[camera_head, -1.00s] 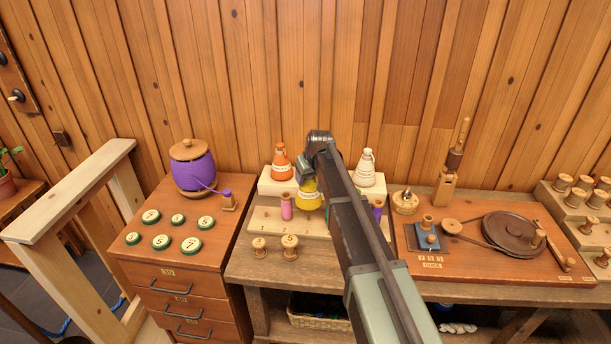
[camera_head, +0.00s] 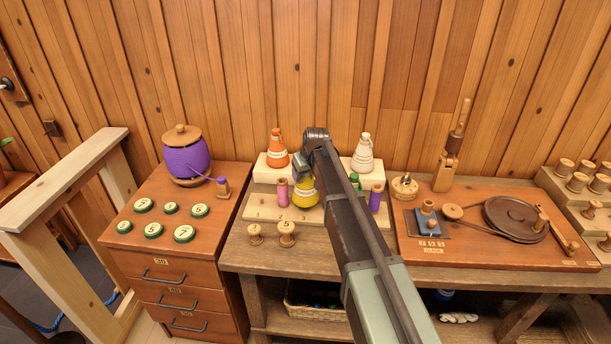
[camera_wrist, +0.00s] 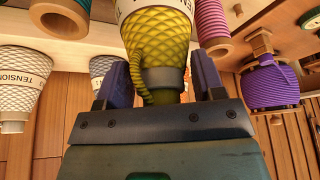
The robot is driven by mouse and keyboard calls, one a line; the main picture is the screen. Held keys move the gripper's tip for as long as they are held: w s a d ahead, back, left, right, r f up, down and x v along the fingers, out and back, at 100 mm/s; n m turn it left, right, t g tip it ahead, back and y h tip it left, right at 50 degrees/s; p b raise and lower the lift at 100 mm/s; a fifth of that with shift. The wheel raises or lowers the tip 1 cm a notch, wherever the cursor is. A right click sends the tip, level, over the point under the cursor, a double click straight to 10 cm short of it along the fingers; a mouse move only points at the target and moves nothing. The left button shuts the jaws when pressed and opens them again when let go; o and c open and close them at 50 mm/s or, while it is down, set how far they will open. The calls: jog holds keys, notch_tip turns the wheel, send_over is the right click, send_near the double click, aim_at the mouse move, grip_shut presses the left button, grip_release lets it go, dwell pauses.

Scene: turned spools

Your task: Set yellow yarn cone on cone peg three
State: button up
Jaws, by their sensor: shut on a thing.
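The yellow yarn cone (camera_head: 304,191) is in my gripper, partly hidden by my arm in the head view. In the wrist view the yellow cone (camera_wrist: 158,30) fills the top middle, its narrow end between the two purple fingers of my gripper (camera_wrist: 160,82). In the head view the cone is over the pale board (camera_head: 262,201), behind the numeral 3 on its front. No peg shows under the cone, and I cannot tell whether its base touches the board.
A pink spool (camera_head: 282,193) stands close left of the cone; a purple spool (camera_head: 375,199) is to the right. An orange cone (camera_head: 277,150) and a white cone (camera_head: 363,154) stand on the raised step behind. Two wooden spools (camera_head: 286,233) stand in front.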

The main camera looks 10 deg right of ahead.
jog(key=shift+f+b, duration=1)
jog(key=shift+f+b, duration=0.55)
dwell(0.5)
jog(key=o, duration=1.2)
jog(key=shift+o, duration=0.2)
jog(key=p+v, duration=1)
jog(key=v, duration=0.1)
